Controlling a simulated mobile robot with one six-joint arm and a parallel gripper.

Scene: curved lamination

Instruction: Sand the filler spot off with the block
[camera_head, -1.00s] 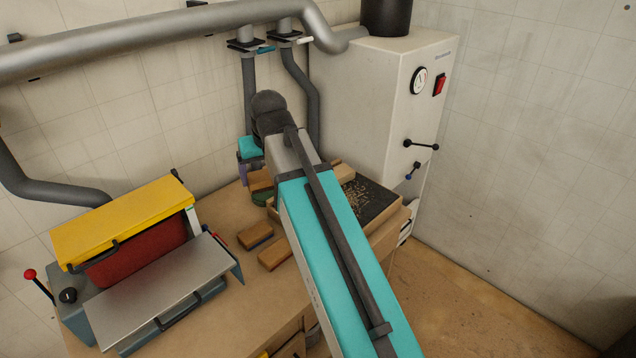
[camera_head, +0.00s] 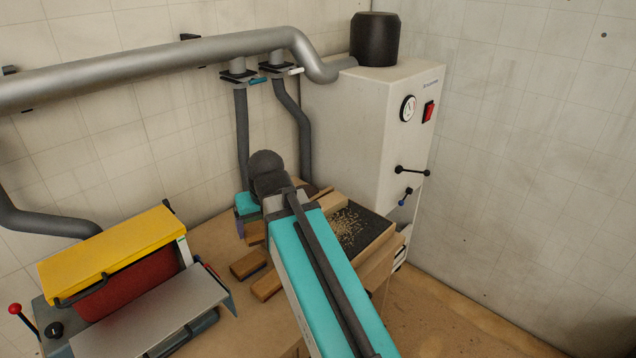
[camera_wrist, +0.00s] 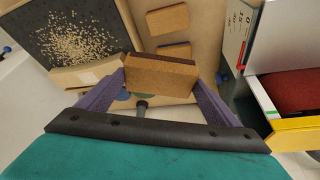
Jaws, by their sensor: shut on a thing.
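My gripper (camera_wrist: 160,88) shows in the wrist view with its two purple fingers shut on a brown block (camera_wrist: 160,76), which has a dark layer along its far edge. The block is held above the bench. A pale wooden piece (camera_wrist: 72,80) lies just left of the gripper, beside the dark speckled panel, with a lighter patch (camera_wrist: 88,78) on it; I cannot tell if this patch is the filler spot.
The dark panel with pale shavings (camera_head: 368,228) lies on the bench right of my arm. Two loose blocks (camera_head: 249,264) (camera_head: 267,286) lie left of it. A yellow-topped machine (camera_head: 110,255) stands at left. A white cabinet (camera_head: 352,130) and duct pipes (camera_head: 160,60) stand behind.

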